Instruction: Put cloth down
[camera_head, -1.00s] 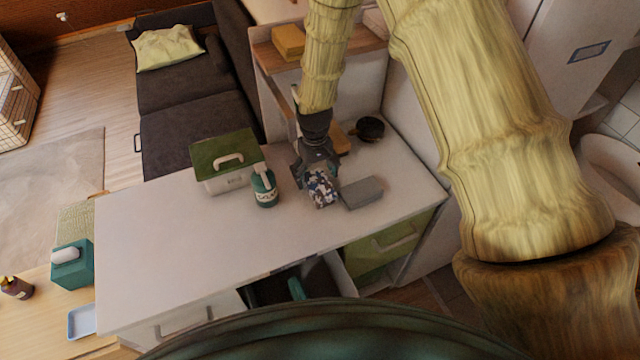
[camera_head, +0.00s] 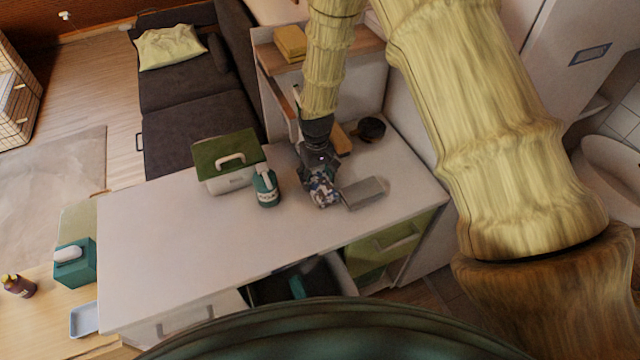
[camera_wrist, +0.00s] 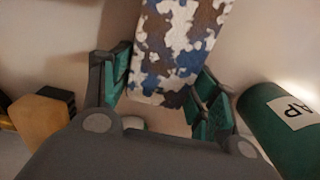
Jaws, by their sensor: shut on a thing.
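The cloth (camera_head: 324,196) is a folded piece with a blue, brown and white camouflage pattern, at the white counter (camera_head: 190,240). My gripper (camera_head: 321,180) is over it and shut on it. In the wrist view the cloth (camera_wrist: 175,45) lies between the two green-padded fingers of my gripper (camera_wrist: 162,88). I cannot tell whether the cloth touches the counter. My gripper hides part of it in the head view.
A grey block (camera_head: 364,193) lies close on the right. A dark round pot (camera_head: 370,130) is behind. The counter's left half is clear. A drawer (camera_head: 275,292) is open in front.

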